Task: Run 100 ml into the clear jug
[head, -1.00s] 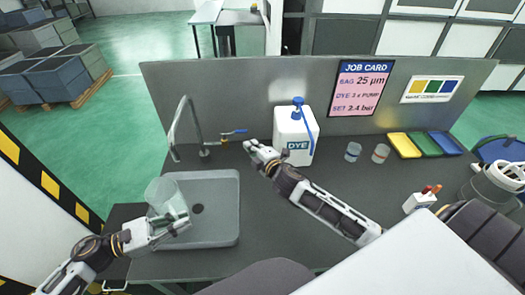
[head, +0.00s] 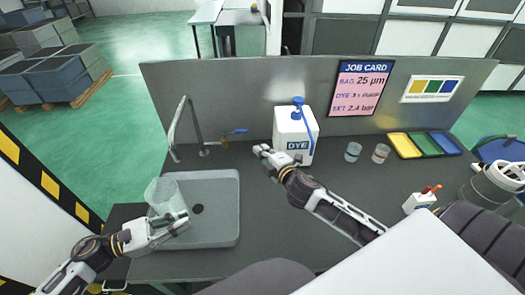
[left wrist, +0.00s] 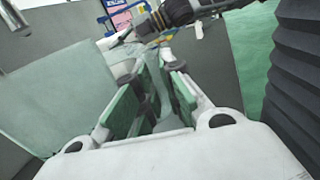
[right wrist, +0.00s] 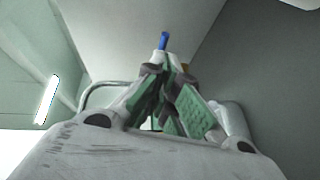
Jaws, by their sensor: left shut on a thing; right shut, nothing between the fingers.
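The clear jug (head: 163,192) is over the left part of the grey sink (head: 229,215), slightly tilted, below and a little in front of the tap spout (head: 172,146). My left gripper (head: 176,222) is shut on the jug's near right side. I cannot make out a water stream or any level in the jug. The tap's blue lever (head: 237,131) sits on a brass valve at the back of the counter. My right gripper (head: 262,151) is shut and empty, to the right of the lever and apart from it, left of the dye container.
The white DYE container (head: 293,140) with a blue pump stands just beyond my right gripper. Two small clear cups (head: 353,151) and yellow, green and blue trays (head: 405,146) are further right. A job card (head: 361,88) is on the back panel. The middle counter is clear.

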